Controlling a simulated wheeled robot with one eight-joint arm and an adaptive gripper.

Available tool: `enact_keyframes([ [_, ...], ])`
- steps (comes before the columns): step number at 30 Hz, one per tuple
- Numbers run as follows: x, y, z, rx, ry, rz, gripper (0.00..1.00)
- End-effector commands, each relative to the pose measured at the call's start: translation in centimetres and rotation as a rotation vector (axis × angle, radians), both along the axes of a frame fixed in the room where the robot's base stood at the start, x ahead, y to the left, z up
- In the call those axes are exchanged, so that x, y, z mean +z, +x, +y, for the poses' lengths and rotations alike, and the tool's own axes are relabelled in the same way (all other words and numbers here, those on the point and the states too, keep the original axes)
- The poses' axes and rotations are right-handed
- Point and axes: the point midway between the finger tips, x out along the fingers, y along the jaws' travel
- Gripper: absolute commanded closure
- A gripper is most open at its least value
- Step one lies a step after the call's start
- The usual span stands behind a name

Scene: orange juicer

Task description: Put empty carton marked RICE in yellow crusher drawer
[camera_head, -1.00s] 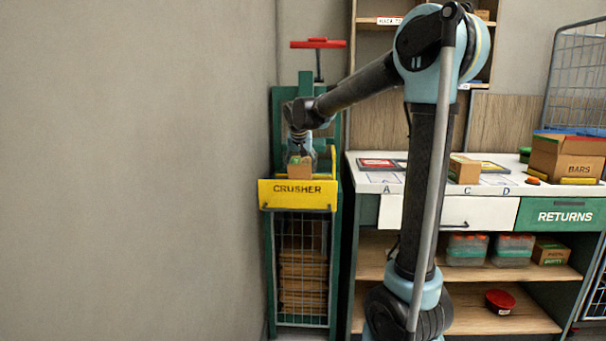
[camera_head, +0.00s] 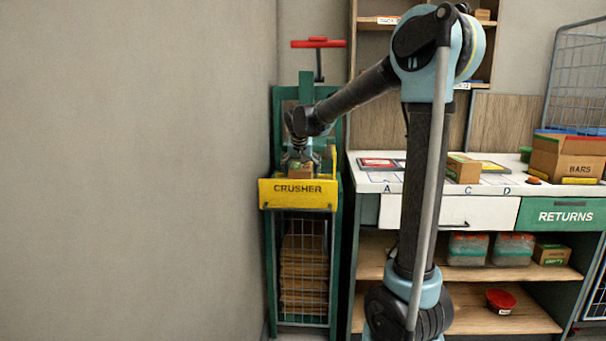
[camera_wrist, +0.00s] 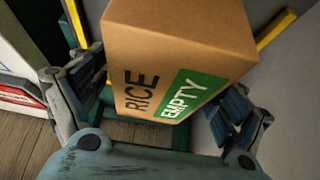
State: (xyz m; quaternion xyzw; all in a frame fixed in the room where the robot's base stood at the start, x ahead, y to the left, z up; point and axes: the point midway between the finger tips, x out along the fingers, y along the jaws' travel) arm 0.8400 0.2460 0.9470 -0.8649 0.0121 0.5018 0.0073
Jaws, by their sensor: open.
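The brown carton (camera_head: 300,171) sits at the yellow crusher drawer (camera_head: 298,195), its top showing above the drawer's front. In the wrist view the carton (camera_wrist: 180,45) carries the word RICE and a green EMPTY label. My gripper (camera_head: 300,163) is low over the drawer, around the carton. In the wrist view my gripper (camera_wrist: 160,105) has its fingers spread, one on each side of the carton. Yellow drawer edges (camera_wrist: 275,28) show on both sides beyond it. The carton's underside is hidden.
The green crusher frame (camera_head: 273,250) has a red handle (camera_head: 318,43) on top and flattened cardboard behind mesh below. A grey wall (camera_head: 140,170) stands close at the left. The counter (camera_head: 365,182) at the right bears another carton (camera_head: 463,169) and a BARS box (camera_head: 568,160).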

Motion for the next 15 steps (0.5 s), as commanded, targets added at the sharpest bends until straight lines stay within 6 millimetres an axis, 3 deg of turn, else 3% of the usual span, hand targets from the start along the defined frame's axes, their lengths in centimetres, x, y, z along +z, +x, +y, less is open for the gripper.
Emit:
enact_keyframes([
  [5, 1.0, -0.5, 0.0, 0.0, 0.0, 0.0, 0.09],
  [15, 6.4, -3.7, 0.1, 0.0, 0.001, 0.0, 0.09],
])
